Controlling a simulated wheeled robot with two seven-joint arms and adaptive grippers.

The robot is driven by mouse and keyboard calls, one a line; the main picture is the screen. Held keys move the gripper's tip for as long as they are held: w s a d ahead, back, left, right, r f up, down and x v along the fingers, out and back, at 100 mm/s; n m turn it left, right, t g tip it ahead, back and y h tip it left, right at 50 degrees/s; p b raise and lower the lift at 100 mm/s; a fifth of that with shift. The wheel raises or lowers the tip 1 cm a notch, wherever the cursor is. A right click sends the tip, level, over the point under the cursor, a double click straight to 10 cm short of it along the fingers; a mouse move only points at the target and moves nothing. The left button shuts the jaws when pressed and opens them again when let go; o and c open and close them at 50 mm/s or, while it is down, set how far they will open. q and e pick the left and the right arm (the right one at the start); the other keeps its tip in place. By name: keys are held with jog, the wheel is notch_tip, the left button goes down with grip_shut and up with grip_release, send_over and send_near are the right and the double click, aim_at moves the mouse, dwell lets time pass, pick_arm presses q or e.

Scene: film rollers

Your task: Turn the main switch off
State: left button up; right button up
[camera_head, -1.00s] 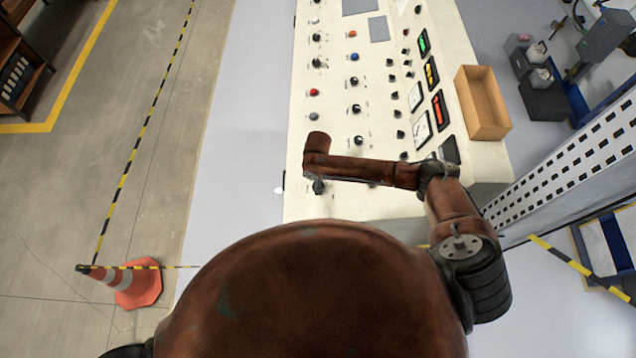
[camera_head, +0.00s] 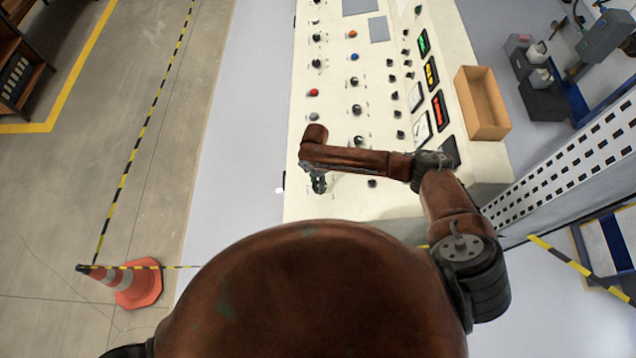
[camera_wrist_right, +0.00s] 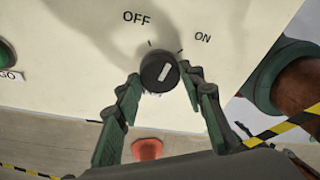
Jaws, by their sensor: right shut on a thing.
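The main switch (camera_wrist_right: 160,72) is a round black knob with a white pointer line, under the printed words OFF and ON on the cream panel. The pointer tilts up and to the right, nearer the ON mark than the OFF mark. My right gripper (camera_wrist_right: 160,82) has its two green fingers on either side of the knob, shut on it. My left gripper is not in view.
The control panel (camera_head: 330,115) carries several other knobs, buttons and lit displays. A green button (camera_wrist_right: 6,55) marked GO is left of the switch. An open brown box (camera_head: 482,103) sits at the panel's right side. A traffic cone (camera_head: 140,283) stands on the floor at left.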

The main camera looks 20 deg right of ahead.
jog(key=n, duration=0.2)
jog(key=n+g+b, duration=0.1)
jog(key=n, duration=0.1)
jog(key=shift+w+f+n+b, duration=0.15)
jog(key=shift+n+b, duration=0.15)
jog(key=shift+a+n+g+h+b, duration=0.1)
jog(key=shift+n+g+h+b, duration=0.3)
jog(key=shift+n+b, duration=0.95)
jog(key=shift+n+p, duration=0.5)
jog(key=shift+n, duration=0.15)
jog(key=o, duration=1.2)
jog(key=shift+c, duration=0.2)
jog(key=shift+r, duration=0.25)
jog(key=v, duration=1.1)
jog(key=shift+a+r, duration=0.2)
jog(key=shift+r, duration=0.15)
